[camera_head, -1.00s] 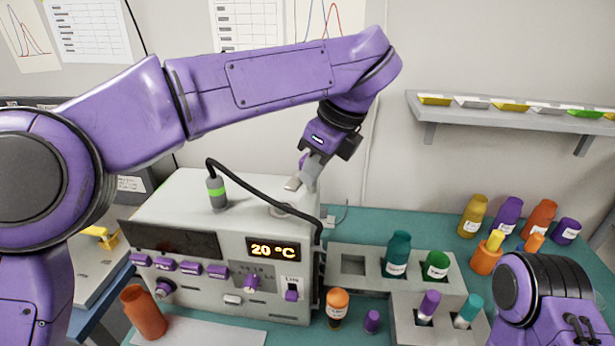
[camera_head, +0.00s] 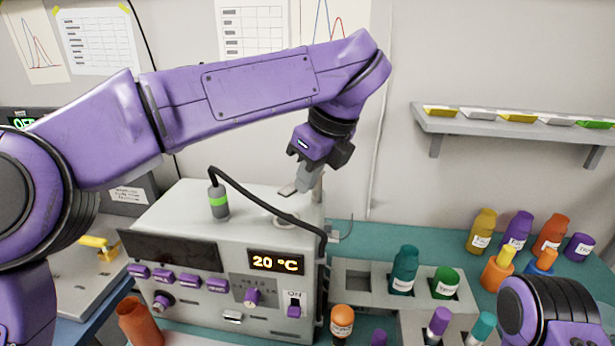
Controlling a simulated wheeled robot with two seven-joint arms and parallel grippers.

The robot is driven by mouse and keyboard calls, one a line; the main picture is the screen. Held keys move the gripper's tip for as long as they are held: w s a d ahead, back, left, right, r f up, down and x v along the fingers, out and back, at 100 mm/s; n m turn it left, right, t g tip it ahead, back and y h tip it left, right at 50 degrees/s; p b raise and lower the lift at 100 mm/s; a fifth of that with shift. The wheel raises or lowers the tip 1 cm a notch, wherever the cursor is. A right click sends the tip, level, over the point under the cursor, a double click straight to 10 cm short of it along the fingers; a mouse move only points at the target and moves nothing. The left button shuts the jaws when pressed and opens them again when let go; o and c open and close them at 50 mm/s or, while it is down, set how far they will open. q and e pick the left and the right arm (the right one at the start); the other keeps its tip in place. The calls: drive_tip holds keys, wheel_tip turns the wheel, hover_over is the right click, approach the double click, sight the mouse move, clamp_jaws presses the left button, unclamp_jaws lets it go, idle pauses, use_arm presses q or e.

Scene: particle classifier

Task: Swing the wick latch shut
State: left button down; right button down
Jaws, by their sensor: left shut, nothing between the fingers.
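The particle classifier (camera_head: 180,254) is a pale grey box with a 20 °C display (camera_head: 276,262) and purple buttons. A round pale fitting (camera_head: 284,219) sits on its top at the right. My left gripper (camera_head: 294,190) is shut and empty, pointing down just above the round fitting. I cannot clearly make out the wick latch; the gripper may hide part of it. My right arm shows at the lower right, but its gripper is out of view.
A grey rack (camera_head: 352,278) with a teal bottle (camera_head: 404,270) and a green bottle (camera_head: 446,282) stands right of the machine. Several coloured bottles stand at the back right. A wall shelf (camera_head: 440,122) is above.

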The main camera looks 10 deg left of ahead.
use_arm(q)
drive_tip(key=shift+f, duration=0.1)
drive_tip(key=s+d+r+p, duration=0.2)
drive_tip(key=s+d+r, duration=0.2)
drive_tip(key=r, duration=0.5)
drive_tip(key=d, duration=0.2)
drive_tip(key=shift+d+r+p, duration=0.25)
drive_tip(key=shift+d+p, duration=0.05)
